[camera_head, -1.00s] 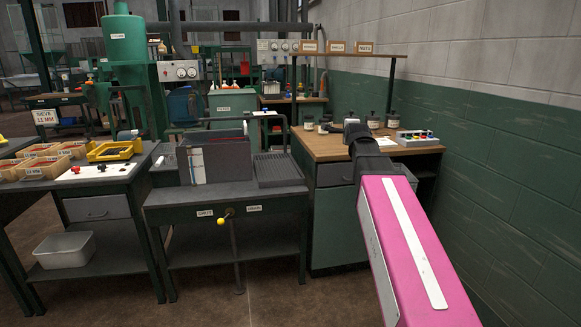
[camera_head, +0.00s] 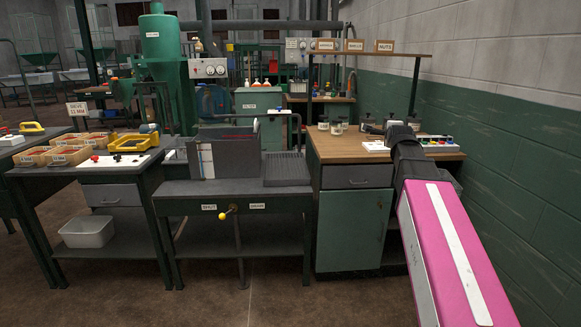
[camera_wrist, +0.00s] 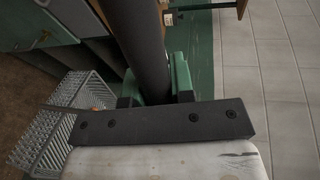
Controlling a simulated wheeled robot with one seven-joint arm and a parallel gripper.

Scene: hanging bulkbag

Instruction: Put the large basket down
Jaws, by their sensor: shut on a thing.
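In the wrist view, the green fingers of my gripper (camera_wrist: 157,86) are shut around a thick dark round bar, which looks like the grip of the large basket. The grey lattice-walled basket (camera_wrist: 62,125) shows at the lower left of that view, below and beside the fingers. A thin dark rod runs from it toward the fingers; its join with the grip is hidden. Something small and orange shows at the basket's edge. In the head view, my pink arm reaches over the right side, and I cannot make out the basket or the fingertips there.
A wooden-topped bench (camera_head: 340,150) with jars and a coloured-button box (camera_head: 436,142) stands at the right, by the wall. A dark sink table (camera_head: 183,207) holds a grey tank (camera_head: 228,160) and a ribbed drainboard (camera_head: 287,170). Another table (camera_head: 100,170) carries trays. The floor in front is clear.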

